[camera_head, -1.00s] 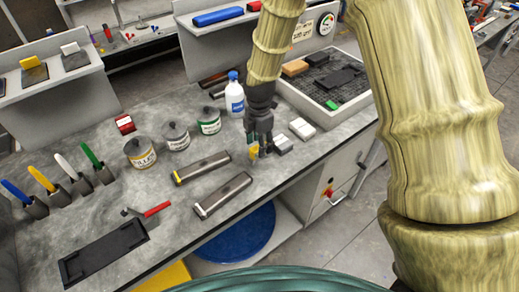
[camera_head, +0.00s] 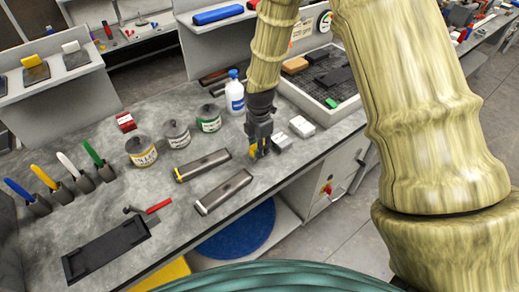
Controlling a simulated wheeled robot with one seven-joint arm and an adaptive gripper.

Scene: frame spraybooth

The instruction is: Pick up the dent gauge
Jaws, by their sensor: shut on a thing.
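My gripper (camera_head: 259,153) points down near the bench's front edge, at the middle of the head view. It is shut on a small yellow thing (camera_head: 252,150), which I take to be the dent gauge. Only a sliver of it shows at the left of the fingers; the rest is hidden. I cannot tell whether it touches the bench.
Light grey blocks (camera_head: 282,141) lie just right of my gripper. Two long bars, one yellow-ended (camera_head: 203,165) and one white-ended (camera_head: 222,192), lie to its left. Several tins (camera_head: 141,151), a white bottle (camera_head: 235,97) and a grey tray (camera_head: 292,95) stand behind. Bare bench (camera_head: 185,222) shows front left.

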